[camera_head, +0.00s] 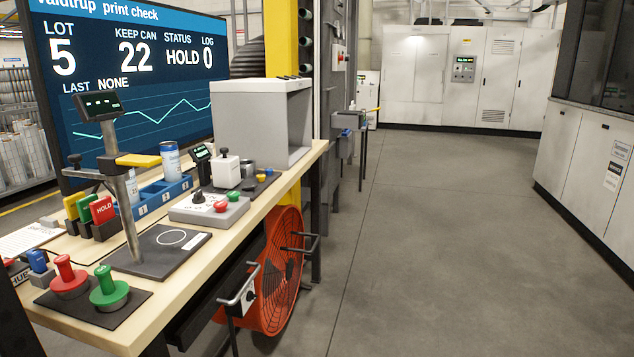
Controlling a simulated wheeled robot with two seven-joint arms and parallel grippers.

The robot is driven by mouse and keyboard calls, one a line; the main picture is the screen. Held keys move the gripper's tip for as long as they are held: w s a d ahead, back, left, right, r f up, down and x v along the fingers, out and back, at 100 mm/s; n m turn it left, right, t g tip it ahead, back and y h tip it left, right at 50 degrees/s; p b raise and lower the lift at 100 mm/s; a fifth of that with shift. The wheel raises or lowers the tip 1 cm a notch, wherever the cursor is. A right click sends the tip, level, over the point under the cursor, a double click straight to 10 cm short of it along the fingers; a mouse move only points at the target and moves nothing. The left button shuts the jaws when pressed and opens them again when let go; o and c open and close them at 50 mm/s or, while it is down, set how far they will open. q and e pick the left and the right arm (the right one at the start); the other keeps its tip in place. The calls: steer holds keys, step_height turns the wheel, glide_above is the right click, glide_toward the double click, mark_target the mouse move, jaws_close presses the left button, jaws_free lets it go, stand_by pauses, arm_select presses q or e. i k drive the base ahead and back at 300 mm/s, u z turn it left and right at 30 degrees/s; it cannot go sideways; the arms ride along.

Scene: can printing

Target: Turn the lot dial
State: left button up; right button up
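A small black knob (198,197) stands on a pale plate with dark marks, on a light grey control box (212,213) on the bench. It looks like the lot dial, but its marks are too small to read. A red button and a green button sit beside it on the same box. The big screen (140,70) reads LOT 5, KEEP CAN 22, STATUS HOLD, LOG 0 and LAST NONE. Neither of my grippers shows in the head view.
The wooden bench (150,318) runs along the left. A metal stand (130,215), a blue rack (165,197), a grey open box (258,120) and red and green stamps (109,290) crowd it. An orange fan (275,280) stands under it. The floor (450,240) to the right is clear.

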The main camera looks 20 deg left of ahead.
mark_target(198, 197)
steer(key=z, duration=0.3)
steer(key=i, duration=2.85)
steer(key=u, duration=2.9)
